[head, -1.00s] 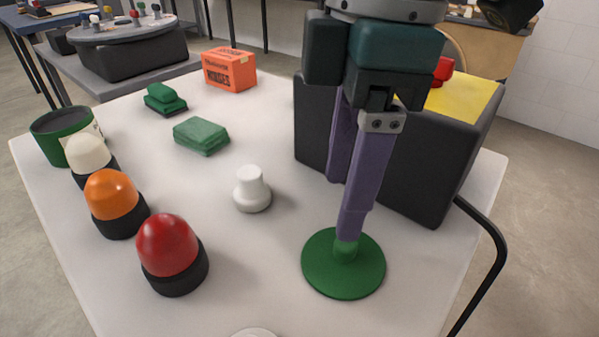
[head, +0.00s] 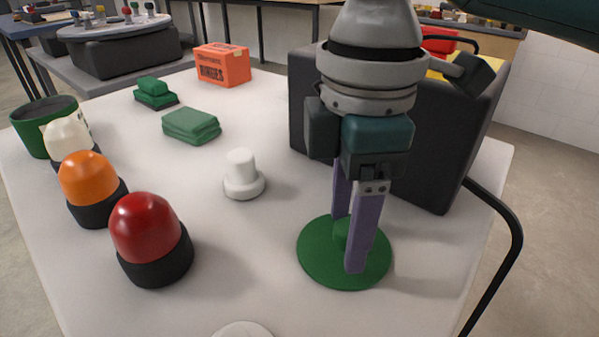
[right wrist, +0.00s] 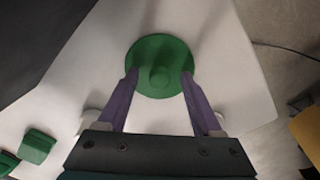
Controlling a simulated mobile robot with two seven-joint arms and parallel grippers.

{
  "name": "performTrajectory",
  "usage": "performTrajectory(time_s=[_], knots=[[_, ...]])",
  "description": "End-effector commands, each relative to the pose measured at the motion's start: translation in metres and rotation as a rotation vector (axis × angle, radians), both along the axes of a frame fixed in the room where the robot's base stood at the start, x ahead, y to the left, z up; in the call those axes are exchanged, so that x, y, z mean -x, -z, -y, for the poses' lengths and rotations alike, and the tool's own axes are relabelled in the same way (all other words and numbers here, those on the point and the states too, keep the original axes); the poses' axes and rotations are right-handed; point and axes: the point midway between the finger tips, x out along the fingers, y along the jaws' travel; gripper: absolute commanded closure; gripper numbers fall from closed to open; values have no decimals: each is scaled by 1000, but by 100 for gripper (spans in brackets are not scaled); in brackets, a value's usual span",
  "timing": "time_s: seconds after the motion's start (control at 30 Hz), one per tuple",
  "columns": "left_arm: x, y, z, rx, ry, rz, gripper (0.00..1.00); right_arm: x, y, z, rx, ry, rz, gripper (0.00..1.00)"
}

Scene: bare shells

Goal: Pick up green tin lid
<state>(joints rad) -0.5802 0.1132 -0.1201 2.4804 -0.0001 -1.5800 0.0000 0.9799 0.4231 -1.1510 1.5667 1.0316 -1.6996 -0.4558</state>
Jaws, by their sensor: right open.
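The green tin lid (head: 315,260) is a flat round disc with a short knob in its middle, lying on the white table. It also shows in the right wrist view (right wrist: 160,52), with the knob in its centre. My right gripper (head: 347,245) is open and points down over the lid. Its two purple fingers stand on either side of the knob in the head view. In the right wrist view the fingertips (right wrist: 160,78) reach over the lid's near part, apart from each other. Whether they touch the knob cannot be told. My left gripper is not in view.
A black box (head: 430,160) stands right behind the lid. A white knobbed piece (head: 243,176) stands to the left. Red (head: 147,230), orange (head: 89,180) and white domes, a green tin (head: 35,125), green blocks (head: 191,124) and an orange box (head: 222,65) fill the left side.

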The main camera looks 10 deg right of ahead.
Motion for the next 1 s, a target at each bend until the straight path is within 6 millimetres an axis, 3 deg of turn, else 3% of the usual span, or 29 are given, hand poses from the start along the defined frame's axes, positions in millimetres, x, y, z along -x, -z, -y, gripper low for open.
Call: performTrajectory(time_s=[0.2, 0.8, 1.0], knots=[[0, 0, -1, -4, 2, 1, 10, 0, 0, 0, 0, 0, 0, 33], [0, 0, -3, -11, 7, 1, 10, 0, 0, 0, -1, 1, 0, 100], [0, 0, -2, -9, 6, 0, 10, 0, 0, 0, -1, 0, 0, 100]])
